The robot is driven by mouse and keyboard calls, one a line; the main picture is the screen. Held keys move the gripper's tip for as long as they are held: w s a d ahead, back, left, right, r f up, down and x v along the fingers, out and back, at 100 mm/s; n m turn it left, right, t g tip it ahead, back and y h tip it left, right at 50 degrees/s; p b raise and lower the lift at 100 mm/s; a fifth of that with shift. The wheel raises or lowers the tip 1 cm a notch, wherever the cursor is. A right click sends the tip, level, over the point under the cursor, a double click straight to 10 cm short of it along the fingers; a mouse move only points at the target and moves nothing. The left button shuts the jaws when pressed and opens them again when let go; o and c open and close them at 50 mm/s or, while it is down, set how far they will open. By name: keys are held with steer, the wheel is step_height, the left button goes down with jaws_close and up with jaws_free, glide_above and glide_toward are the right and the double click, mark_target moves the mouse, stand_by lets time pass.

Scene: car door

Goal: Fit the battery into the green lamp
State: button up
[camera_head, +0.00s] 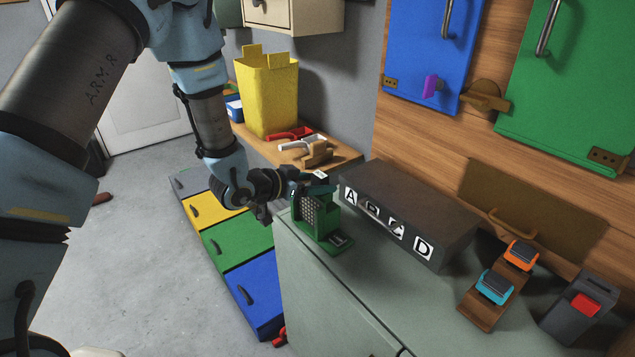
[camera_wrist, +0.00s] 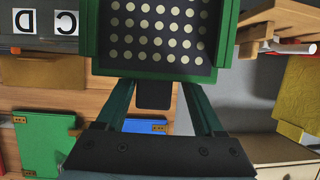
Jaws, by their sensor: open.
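The green lamp (camera_head: 330,236) stands on the near left corner of the grey-green cabinet top, beside the dark lettered box. Its dotted panel (camera_wrist: 152,34) fills the top of the wrist view, which is upside down. My gripper (camera_head: 314,188) is at the lamp's upper part. In the wrist view my gripper (camera_wrist: 154,84) has its two fingers apart, with a dark block (camera_wrist: 153,95) between them, next to the lamp's edge. I cannot tell whether this block is the battery or whether the fingers touch it. The battery's seating is hidden.
The dark box (camera_head: 405,212) with letter labels lies right of the lamp. A wooden holder (camera_head: 478,313) carries an orange block (camera_head: 521,254) and a teal block (camera_head: 494,287). A dark unit with a red block (camera_head: 586,305) stands at far right. A yellow bin (camera_head: 267,98) is behind.

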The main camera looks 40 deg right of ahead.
steer(key=shift+s+a+f, duration=0.1)
steer(key=shift+s+f, duration=0.05)
steer(key=shift+f, duration=0.05)
steer(key=shift+r, duration=0.25)
steer(key=r+b+v, duration=0.1)
steer(key=b+v, duration=0.1)
steer(key=v, duration=1)
steer(key=w+a+n+t+y, duration=0.6)
steer(key=w+a+n+y, duration=0.1)
steer(key=w+a, duration=0.8)
steer(key=s+a+n+y, duration=0.2)
steer(key=a+n+y, duration=0.25)
steer(key=a, duration=0.95)
steer(key=s+a+r+n+g+y, duration=0.2)
steer(key=s+a+n+g, duration=0.2)
steer(key=s+a, duration=0.4)
steer(key=shift+s+a+r+n, duration=0.3)
steer(key=shift+s+a+n, duration=0.15)
steer(key=shift+n, duration=0.2)
